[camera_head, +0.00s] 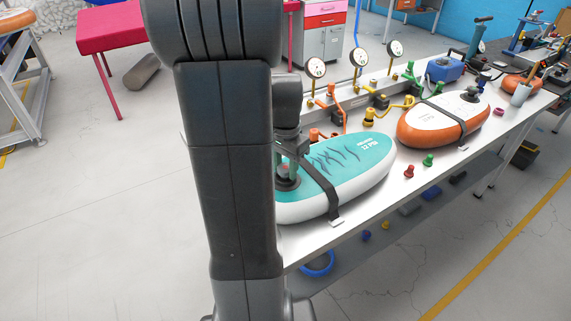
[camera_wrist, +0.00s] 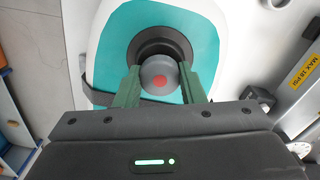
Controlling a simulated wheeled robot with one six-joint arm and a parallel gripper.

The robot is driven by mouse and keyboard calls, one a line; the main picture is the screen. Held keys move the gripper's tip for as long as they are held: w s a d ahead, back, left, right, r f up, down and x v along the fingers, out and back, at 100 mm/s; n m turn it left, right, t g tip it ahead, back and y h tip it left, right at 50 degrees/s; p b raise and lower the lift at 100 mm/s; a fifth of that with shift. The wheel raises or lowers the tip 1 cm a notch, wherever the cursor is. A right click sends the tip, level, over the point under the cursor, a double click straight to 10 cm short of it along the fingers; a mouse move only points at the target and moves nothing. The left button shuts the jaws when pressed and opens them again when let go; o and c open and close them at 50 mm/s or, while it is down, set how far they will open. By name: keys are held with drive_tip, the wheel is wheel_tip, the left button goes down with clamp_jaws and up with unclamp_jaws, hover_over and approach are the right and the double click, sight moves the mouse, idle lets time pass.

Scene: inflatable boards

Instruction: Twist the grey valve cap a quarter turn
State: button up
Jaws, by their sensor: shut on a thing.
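The grey valve cap (camera_wrist: 159,70) has a red dot on top and sits inside a dark round valve ring (camera_wrist: 158,37) on the teal and white board. The board (camera_head: 352,168) lies strapped on the long white bench. My gripper (camera_wrist: 160,84) is shut on the cap, with one green finger at its left side and one at its right. In the head view, my gripper (camera_head: 289,168) reaches down to the valve at the near end of the board. My arm hides that end of the board, and the cap cannot be made out there.
An orange and white board (camera_head: 443,122) lies farther along the bench. Pressure gauges (camera_head: 316,68) and coloured hose fittings stand behind the boards. A red plug (camera_head: 409,171) and a green plug (camera_head: 428,160) stand near the front edge. The floor in front is mostly clear.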

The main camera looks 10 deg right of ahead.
idle(0.3)
drive_tip(key=m, duration=0.5)
drive_tip(key=shift+p, duration=0.3)
drive_tip(key=m, duration=0.5)
drive_tip(key=shift+p, duration=0.35)
drive_tip(key=o, duration=1)
